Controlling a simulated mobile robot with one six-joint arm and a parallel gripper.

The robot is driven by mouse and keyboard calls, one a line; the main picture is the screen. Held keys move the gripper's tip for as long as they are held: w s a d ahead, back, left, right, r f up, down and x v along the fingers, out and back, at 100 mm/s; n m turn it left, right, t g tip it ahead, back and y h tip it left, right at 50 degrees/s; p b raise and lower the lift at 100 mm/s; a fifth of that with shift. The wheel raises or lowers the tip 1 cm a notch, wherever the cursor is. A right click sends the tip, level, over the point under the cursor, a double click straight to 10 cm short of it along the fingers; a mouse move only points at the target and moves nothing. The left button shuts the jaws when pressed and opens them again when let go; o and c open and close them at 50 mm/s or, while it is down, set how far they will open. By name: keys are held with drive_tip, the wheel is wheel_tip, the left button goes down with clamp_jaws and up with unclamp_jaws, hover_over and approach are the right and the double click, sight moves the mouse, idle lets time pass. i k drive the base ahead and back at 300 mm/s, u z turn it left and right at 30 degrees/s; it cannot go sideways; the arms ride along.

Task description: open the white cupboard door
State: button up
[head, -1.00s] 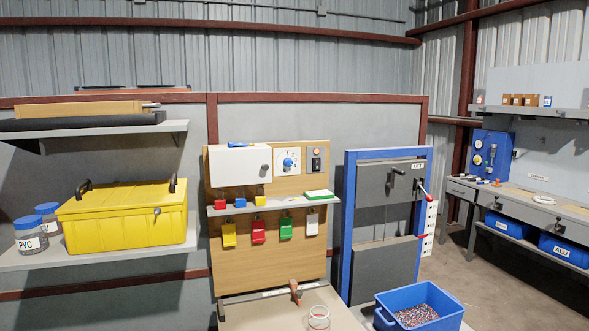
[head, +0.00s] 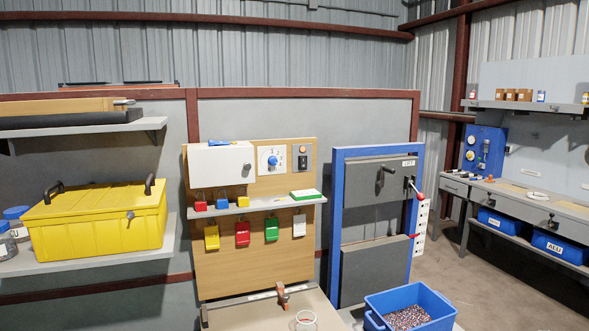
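The white cupboard (head: 218,167) is a small box fixed at the upper left of a wooden board (head: 225,265). Its front door looks shut, with a small dark round knob near its right edge. A blue item (head: 219,142) lies on top of the cupboard. My gripper is not in view, so I cannot see whether it is open or shut.
Below the cupboard, a narrow shelf (head: 262,205) carries small padlocks, with coloured tags hanging under it. Right of the cupboard are a blue dial (head: 270,160) and a switch (head: 302,157). A blue-framed lift cabinet (head: 335,230) and a blue bin (head: 440,315) stand to the right.

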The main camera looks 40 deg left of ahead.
sight(227, 166)
drive_tip(key=z, duration=0.25)
drive_tip(key=k, duration=1.15)
drive_tip(key=u, duration=2)
drive_tip(key=i, duration=0.55)
drive_tip(key=z, duration=0.4)
